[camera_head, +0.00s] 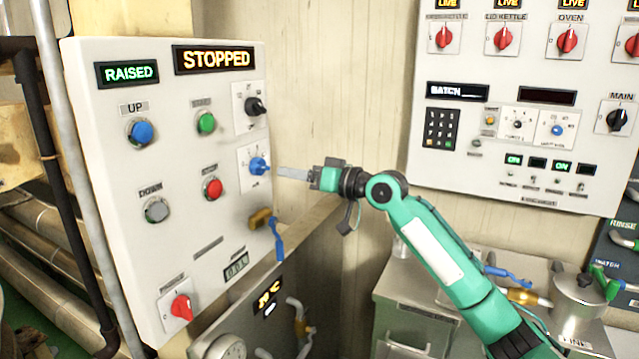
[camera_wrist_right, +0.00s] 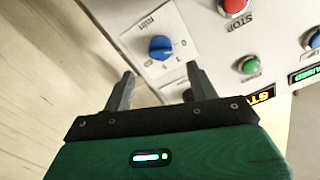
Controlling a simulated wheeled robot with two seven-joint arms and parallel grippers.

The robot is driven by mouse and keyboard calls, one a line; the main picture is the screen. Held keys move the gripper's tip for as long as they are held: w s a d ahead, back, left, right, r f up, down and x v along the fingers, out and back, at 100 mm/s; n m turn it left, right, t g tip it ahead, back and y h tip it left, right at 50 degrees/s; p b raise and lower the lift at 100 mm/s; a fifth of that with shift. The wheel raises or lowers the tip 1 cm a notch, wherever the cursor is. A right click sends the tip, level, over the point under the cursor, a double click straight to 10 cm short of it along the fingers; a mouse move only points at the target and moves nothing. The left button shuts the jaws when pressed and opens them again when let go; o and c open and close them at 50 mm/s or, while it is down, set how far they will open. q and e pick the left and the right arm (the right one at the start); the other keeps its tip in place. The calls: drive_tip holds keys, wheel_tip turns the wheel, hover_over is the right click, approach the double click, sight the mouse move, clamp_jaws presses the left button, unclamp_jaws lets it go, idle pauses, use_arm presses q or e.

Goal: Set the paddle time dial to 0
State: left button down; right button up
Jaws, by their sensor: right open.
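The paddle time dial is a blue knob (camera_head: 259,166) on a white plate marked "min", at the right side of the left control panel. It also shows in the right wrist view as a blue knob (camera_wrist_right: 160,48), with numbers around it. My right gripper (camera_head: 283,173) points left at the dial, its tips close to the knob. In the right wrist view my right gripper (camera_wrist_right: 157,84) is open, with the knob ahead of the gap between its fingers. The fingers do not appear to hold it. My left gripper is not in view.
The left panel (camera_head: 95,195) also has a black selector (camera_head: 255,106) above the dial, green and red buttons, and a red switch (camera_head: 181,307) low down. Its display reads "STOPPED" (camera_head: 214,59). A second panel (camera_head: 430,160) hangs at the right, above a metal bench (camera_head: 420,305).

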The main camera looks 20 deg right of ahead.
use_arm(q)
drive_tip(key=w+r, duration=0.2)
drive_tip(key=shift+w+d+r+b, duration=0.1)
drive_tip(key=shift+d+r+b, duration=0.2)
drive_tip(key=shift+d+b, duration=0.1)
use_arm(e)
drive_tip(key=v, duration=0.5)
drive_tip(key=shift+s+d, duration=0.15)
drive_tip(key=shift+s, duration=0.1)
